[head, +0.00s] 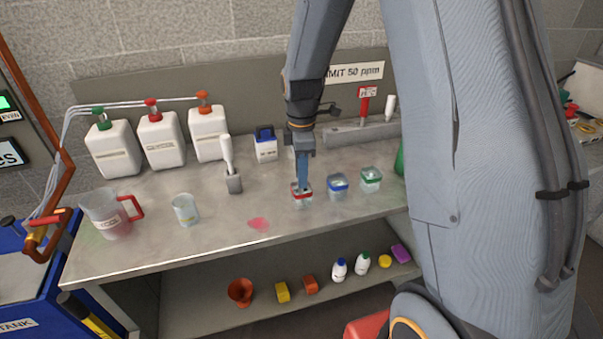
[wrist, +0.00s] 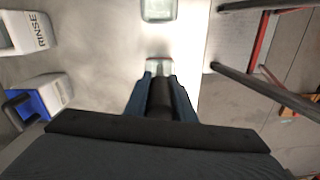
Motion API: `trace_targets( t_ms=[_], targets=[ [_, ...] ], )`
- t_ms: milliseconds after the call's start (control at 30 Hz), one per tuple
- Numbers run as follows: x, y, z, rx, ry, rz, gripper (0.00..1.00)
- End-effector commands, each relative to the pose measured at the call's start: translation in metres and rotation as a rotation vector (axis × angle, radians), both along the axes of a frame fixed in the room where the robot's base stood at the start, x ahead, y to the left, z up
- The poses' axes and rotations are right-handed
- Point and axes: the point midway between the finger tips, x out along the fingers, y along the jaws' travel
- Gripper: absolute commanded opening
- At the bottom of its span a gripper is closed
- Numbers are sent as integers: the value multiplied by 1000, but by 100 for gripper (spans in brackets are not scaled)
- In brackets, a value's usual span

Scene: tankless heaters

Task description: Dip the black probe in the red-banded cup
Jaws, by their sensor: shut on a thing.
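My gripper (head: 303,184) points down at the red-banded cup (head: 302,198), with its fingertips at the cup's rim in the head view. The wrist view shows my gripper (wrist: 160,88) shut on the dark, rounded black probe (wrist: 160,98). A clear cup with a reddish edge (wrist: 158,63) shows just beyond the fingertips there. The probe's lower end is hidden, so I cannot tell how deep it is in the cup. The blue-banded cup (head: 338,187) and the green-banded cup (head: 371,179) stand to the right.
A clear beaker (head: 185,211) and a red-handled jug (head: 111,215) stand left on the bench (head: 215,237). A white-handled tool in a grey holder (head: 233,180) and a blue-and-white container (head: 265,145) stand behind. A pink spill (head: 259,224) lies in front.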

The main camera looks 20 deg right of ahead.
Motion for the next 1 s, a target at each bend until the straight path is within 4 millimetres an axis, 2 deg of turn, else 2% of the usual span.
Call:
trace_targets(
  t_ms=[233,1000],
  targets=[
    [0,0,10,0,-1,0,0],
    [-1,0,80,0,0,0,0]
  ],
)
